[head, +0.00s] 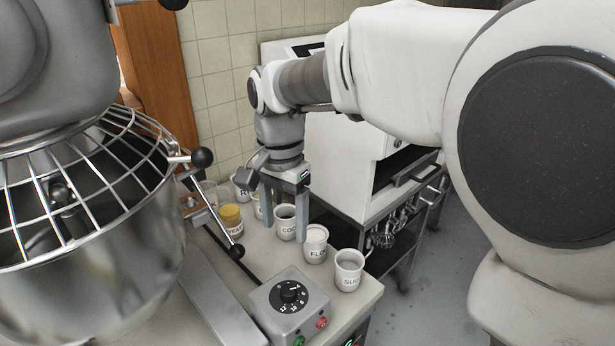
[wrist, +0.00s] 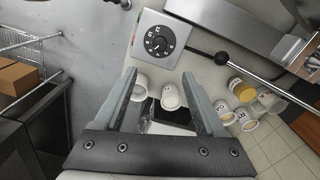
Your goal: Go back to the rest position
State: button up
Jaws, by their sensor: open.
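My gripper (head: 283,232) hangs pointing down over the row of labelled cups on the worktop. Its two fingers are spread apart with nothing held between them. In the head view, the cocoa cup (head: 286,222) shows between the fingers and the flour cup (head: 315,246) is just right of the right finger. In the wrist view, my gripper (wrist: 158,78) shows both fingers wide apart, with a white cup (wrist: 170,97) visible between them and another partly behind the left finger. I cannot tell whether the fingers touch any cup.
A sugar cup (head: 349,270) stands at the right end of the row, and a yellow-topped yeast cup (head: 231,218) at the left. A dial control box (head: 290,300) sits in front. A large mixer with a wire guard (head: 95,170) fills the left. A white oven (head: 340,170) stands behind my arm.

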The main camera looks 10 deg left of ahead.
jog(key=s+d+n+t, duration=0.1)
jog(key=s+d, duration=0.3)
jog(key=d, duration=0.4)
jog(key=s+d+r+n+t, duration=0.1)
jog(key=s+d+n+t, duration=0.1)
jog(key=s+d, duration=0.3)
jog(key=s+d+r+n+t, duration=0.1)
jog(key=s+d, duration=0.4)
jog(key=d, duration=0.6)
jog(key=shift+r+n+t, duration=0.25)
jog(key=shift+n+t, duration=0.25)
jog(key=shift+t, duration=0.3)
jog(key=shift+a, duration=0.15)
